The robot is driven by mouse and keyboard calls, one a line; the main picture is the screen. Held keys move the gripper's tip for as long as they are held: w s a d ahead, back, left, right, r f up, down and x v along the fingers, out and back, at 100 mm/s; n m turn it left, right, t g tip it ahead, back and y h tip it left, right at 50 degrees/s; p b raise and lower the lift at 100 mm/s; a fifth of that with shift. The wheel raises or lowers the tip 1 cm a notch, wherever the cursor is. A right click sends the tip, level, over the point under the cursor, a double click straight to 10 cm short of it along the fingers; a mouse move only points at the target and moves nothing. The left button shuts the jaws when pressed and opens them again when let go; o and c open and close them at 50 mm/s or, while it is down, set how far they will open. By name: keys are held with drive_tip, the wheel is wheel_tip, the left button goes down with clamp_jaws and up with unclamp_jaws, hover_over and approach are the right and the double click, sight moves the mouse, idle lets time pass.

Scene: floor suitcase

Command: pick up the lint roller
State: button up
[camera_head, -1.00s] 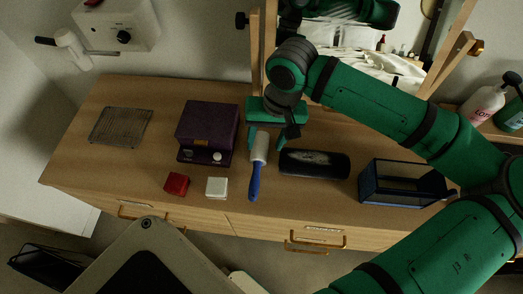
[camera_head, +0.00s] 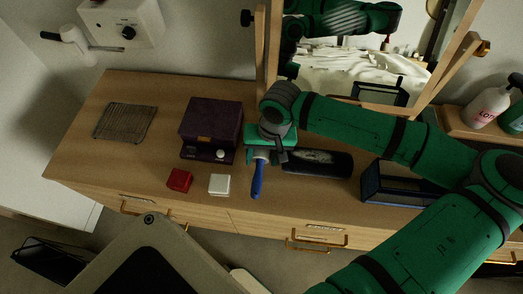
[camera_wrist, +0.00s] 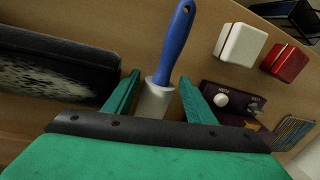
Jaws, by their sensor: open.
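The lint roller lies on the wooden dresser top, with its blue handle (camera_head: 257,181) toward the front edge. In the wrist view its blue handle (camera_wrist: 176,42) points up and its white roller head (camera_wrist: 154,99) sits between my gripper's fingers. My gripper (camera_head: 266,158) is open above the roller head, one green finger on each side. In the wrist view the gripper (camera_wrist: 156,92) shows a gap on both sides of the roller. The far part of the head is hidden by the gripper.
A white block (camera_head: 219,184), a red block (camera_head: 180,180), a wire rack (camera_head: 125,122) and a glass-sided box (camera_head: 397,182) are also on the dresser. A mirror stands behind.

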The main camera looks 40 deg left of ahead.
drive_tip(key=shift+f, duration=0.1)
drive_tip(key=shift+w, duration=0.1)
drive_tip(key=shift+c, duration=0.3)
drive_tip(key=c, duration=0.8)
drive_tip(key=shift+r, duration=0.2)
drive_tip(key=shift+r, duration=0.55)
drive_tip(key=s+a+r, duration=0.1)
drive_tip(key=s+r, duration=0.3)
drive_tip(key=s+a+r, duration=0.1)
drive_tip(key=s+r, duration=0.2)
drive_tip(key=s, duration=0.2)
drive_tip(key=s+a+r, duration=0.1)
drive_tip(key=s+r, duration=0.3)
drive_tip(key=s, duration=0.1)
drive_tip(key=shift+a+r, duration=0.2)
drive_tip(key=shift+r, duration=0.1)
